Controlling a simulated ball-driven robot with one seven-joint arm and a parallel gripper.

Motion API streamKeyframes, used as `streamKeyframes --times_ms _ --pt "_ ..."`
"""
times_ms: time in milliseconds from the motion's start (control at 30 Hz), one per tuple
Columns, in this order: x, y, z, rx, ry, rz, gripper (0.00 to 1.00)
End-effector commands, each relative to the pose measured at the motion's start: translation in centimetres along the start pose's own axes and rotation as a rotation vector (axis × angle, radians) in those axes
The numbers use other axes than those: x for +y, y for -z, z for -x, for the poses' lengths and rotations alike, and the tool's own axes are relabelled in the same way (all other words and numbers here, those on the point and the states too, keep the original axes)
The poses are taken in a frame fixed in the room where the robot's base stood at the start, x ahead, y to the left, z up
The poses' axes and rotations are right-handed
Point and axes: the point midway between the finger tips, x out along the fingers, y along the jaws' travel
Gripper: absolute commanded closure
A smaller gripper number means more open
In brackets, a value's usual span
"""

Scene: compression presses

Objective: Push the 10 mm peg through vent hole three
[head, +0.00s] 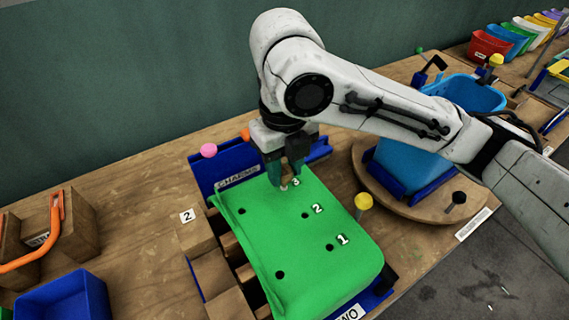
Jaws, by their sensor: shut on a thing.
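A green block (300,265) lies tilted in a blue press frame (205,170) in the middle of the bench. Its top has several dark vent holes, with white labels beside three of them. Hole one (329,247) and hole two (305,215) are clear to see. My gripper (285,182) points down at the far end of the green block, beside the label 3 (296,182). It is shut on a small pale peg (284,187), whose lower end is at the green surface. Hole three is hidden, and I cannot tell how deep the peg is.
A yellow-topped knob (363,201) stands at the block's right edge, and a pink knob (208,151) at the far left. A blue bin (65,298) and wooden holder with orange handle (55,220) stand left.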

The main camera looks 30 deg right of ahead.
Motion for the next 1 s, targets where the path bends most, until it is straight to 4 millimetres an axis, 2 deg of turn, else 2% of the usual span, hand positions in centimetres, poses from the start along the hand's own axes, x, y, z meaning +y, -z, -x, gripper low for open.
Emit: streamKeyframes --times_ms 1000 --pt "0.0 0.01 -0.7 0.0 0.0 0.0 0.88"
